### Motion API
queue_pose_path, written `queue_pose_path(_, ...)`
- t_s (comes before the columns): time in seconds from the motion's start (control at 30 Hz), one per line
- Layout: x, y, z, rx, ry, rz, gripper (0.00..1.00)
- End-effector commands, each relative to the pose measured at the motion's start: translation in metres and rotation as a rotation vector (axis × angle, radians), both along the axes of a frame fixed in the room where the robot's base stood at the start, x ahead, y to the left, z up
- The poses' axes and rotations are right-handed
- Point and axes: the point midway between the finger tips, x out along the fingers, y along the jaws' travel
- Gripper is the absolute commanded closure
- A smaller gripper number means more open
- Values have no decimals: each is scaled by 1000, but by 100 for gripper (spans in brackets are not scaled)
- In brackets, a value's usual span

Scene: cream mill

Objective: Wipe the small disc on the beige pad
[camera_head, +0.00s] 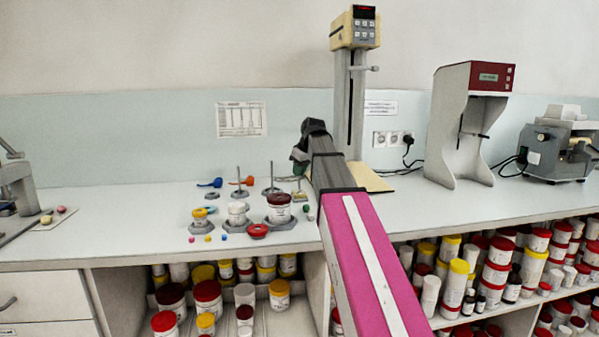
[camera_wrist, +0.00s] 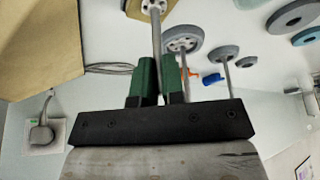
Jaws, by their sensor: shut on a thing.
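My gripper (camera_wrist: 159,64) has two green fingers shut on a thin grey rod (camera_wrist: 157,40). The rod ends in a small pale disc with holes (camera_wrist: 153,5) at the top edge of the wrist view, partly cut off. A small beige pad (camera_wrist: 133,9) shows behind that disc; whether they touch I cannot tell. In the head view the small beige pad (camera_head: 299,197) lies on the bench, with my gripper (camera_head: 299,171) just above it. The fingers are small and partly hidden there by my arm.
Two discs on upright rods, a toothed one (camera_wrist: 183,43) and a grey one (camera_wrist: 223,51), stand close beside my gripper. Several jars, including a dark-red-lidded one (camera_head: 279,207), stand in front. A stand (camera_head: 347,110) with a larger beige board (camera_head: 374,181) is at right.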

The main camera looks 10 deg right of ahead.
Motion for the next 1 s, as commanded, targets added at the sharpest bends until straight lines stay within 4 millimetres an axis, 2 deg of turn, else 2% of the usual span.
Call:
queue_pose_path(0.57, 14, 0, 0, 0, 0, 0, 100)
queue_pose_path(1.0, 6, 0, 0, 0, 0, 0, 100)
